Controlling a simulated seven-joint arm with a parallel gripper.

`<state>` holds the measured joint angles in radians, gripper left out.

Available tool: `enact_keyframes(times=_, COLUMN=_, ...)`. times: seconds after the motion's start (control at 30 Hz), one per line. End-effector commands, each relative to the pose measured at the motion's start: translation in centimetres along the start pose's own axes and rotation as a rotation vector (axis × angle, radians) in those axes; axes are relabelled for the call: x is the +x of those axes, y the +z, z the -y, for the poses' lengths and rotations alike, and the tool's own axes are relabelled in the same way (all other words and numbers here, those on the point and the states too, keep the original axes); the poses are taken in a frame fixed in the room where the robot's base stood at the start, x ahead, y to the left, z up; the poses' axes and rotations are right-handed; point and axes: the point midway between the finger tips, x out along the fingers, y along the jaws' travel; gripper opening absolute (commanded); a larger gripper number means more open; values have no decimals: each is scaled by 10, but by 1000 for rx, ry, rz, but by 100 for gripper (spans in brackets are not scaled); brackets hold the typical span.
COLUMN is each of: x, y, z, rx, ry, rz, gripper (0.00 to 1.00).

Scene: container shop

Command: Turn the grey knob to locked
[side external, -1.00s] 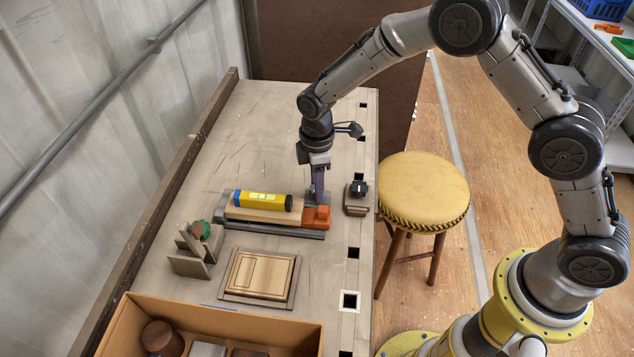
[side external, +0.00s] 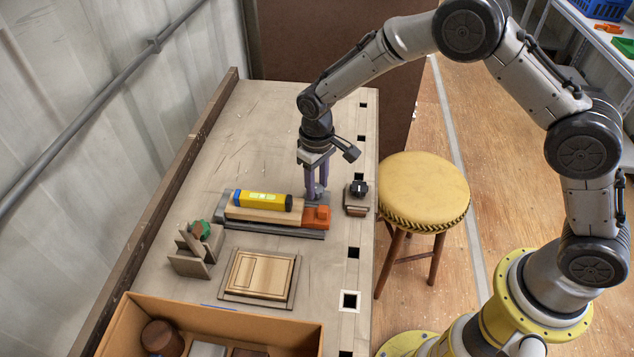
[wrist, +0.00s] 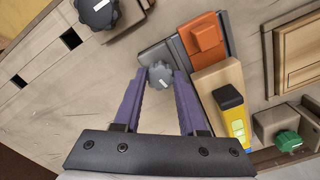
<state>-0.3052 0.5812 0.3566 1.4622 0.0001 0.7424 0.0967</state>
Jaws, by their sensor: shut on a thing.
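The grey knob (wrist: 160,74) is a small lobed knob on a grey plate (wrist: 157,55) in the wrist view. A pale mark shows on its top, too small to read. My gripper (wrist: 160,76) has its two purple fingers on either side of the knob and is shut on it. In the side view my gripper (side external: 316,195) points straight down at the right end of the grey fixture (side external: 310,234), and its fingers largely hide the knob.
An orange block (side external: 317,216) sits close beside the knob. A yellow level (side external: 262,201) lies on a wooden board to the left. A black knob (side external: 359,187) on its own block stands to the right. A green knob (side external: 200,229) and a cardboard box (side external: 215,313) are nearer the front left.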

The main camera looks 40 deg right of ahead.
Motion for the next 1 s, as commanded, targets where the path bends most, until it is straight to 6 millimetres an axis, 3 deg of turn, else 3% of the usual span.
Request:
enact_keyframes(times=0.4, x=-2, y=-2, z=0, rx=196, ry=-1, rz=-6, gripper=0)
enact_keyframes(times=0.97, x=-2, y=-2, z=0, rx=226, ry=-2, rz=-6, gripper=0)
enact_keyframes(times=1.0, x=-2, y=-2, z=0, rx=226, ry=-2, rz=-6, gripper=44)
